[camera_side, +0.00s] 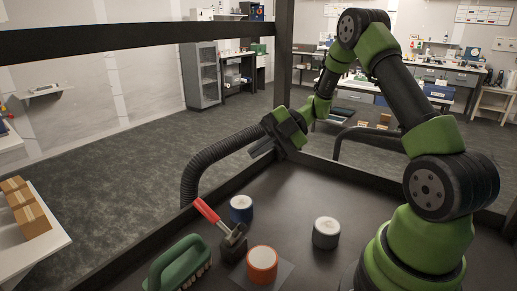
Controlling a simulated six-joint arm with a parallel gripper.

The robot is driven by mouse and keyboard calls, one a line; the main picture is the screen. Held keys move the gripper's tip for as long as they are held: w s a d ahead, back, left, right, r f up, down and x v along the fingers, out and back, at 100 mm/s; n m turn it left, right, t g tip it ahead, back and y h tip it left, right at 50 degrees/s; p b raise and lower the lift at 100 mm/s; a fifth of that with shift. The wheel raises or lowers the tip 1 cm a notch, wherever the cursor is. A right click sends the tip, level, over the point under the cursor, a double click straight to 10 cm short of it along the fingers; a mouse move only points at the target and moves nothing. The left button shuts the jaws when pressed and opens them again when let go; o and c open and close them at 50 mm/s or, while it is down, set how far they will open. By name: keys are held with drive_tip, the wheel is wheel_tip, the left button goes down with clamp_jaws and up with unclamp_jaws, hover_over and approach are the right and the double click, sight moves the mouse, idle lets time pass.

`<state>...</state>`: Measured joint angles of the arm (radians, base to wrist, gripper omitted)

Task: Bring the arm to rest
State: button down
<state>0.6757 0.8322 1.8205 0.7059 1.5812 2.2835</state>
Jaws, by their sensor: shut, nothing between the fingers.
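My green and black arm rises from the right side of the black bench (300,190) and bends over toward the back. My gripper (256,150) hangs above the back of the bench, in front of the ribbed hose, pointing to the left. Its two fingers are together with nothing between them. It is apart from everything standing on the bench.
A blue-banded jar (241,209), a grey-white jar (326,233) and an orange-banded jar (262,264) stand on the bench. A ribbed hose (205,160) and black frame post (284,55) stand behind.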

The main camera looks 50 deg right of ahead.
drive_tip(key=s+a+r+m+h, duration=0.3)
drive_tip(key=s+r+m, duration=0.1)
drive_tip(key=m, duration=0.5)
drive_tip(key=s+a+r+m+t+h, duration=0.1)
drive_tip(key=s+a+r+m+h, duration=0.2)
drive_tip(key=s+r+m, duration=0.2)
drive_tip(key=s+a+r+m+h, duration=0.3)
drive_tip(key=s+m, duration=0.5)
drive_tip(key=m, duration=0.5)
drive_tip(key=shift+s+r+t+h, duration=0.2)
drive_tip(key=shift+r+t+h, duration=0.1)
drive_tip(key=shift+r+h, duration=0.45)
drive_tip(key=shift+r, duration=0.1)
